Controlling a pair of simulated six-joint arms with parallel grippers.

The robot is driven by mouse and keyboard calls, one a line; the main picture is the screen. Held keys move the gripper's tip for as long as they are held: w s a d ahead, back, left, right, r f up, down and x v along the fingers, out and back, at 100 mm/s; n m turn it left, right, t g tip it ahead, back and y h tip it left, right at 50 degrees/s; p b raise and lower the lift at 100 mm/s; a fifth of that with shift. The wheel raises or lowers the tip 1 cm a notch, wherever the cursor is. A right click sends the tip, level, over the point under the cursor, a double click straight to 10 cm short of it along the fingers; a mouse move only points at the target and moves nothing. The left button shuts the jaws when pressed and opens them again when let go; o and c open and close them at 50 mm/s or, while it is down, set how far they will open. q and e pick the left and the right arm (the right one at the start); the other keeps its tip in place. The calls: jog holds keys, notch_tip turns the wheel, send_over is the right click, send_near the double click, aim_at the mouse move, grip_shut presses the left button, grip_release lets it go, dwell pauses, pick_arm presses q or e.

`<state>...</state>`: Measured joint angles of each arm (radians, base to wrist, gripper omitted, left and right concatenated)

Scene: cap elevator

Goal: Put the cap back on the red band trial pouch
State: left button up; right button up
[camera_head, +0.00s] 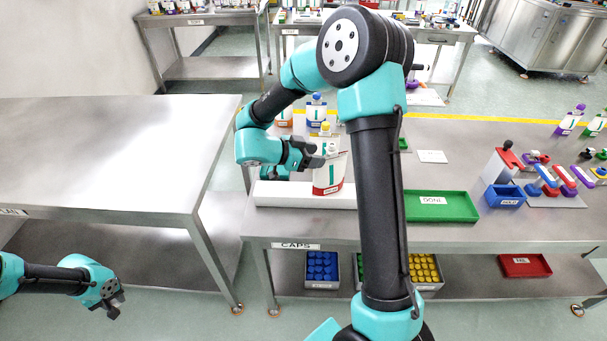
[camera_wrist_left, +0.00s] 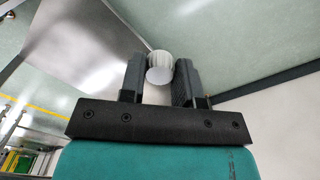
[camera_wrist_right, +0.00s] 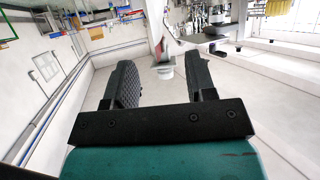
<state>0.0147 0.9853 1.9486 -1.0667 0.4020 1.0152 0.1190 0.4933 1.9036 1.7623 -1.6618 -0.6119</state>
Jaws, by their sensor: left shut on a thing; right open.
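The red band pouch (camera_head: 329,180) stands upright at the white rail (camera_head: 272,197) on the work table, with a pale spout at its top. My right gripper (camera_head: 318,156) is open beside the upper part of the pouch. In the right wrist view the open jaws (camera_wrist_right: 165,82) face the pouch (camera_wrist_right: 156,28), with a grey-white round part, perhaps the spout, ahead between them. My left gripper (camera_head: 116,302) is low at the far left, away from the pouch. In the left wrist view its jaws (camera_wrist_left: 160,75) are shut on a white ribbed cap (camera_wrist_left: 159,68).
A green tray (camera_head: 440,207) lies right of my right arm, then a blue bin (camera_head: 504,196). Other pouches, one with a blue band (camera_head: 317,113), stand behind the red band pouch. Cap bins (camera_head: 322,268) sit on the lower shelf. The steel table (camera_head: 105,150) at left is bare.

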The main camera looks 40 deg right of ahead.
aim_at(330, 169)
jog(key=x, duration=0.4)
jog(key=shift+d+f, duration=0.1)
jog(key=shift+d, duration=0.1)
grip_shut()
dwell(0.5)
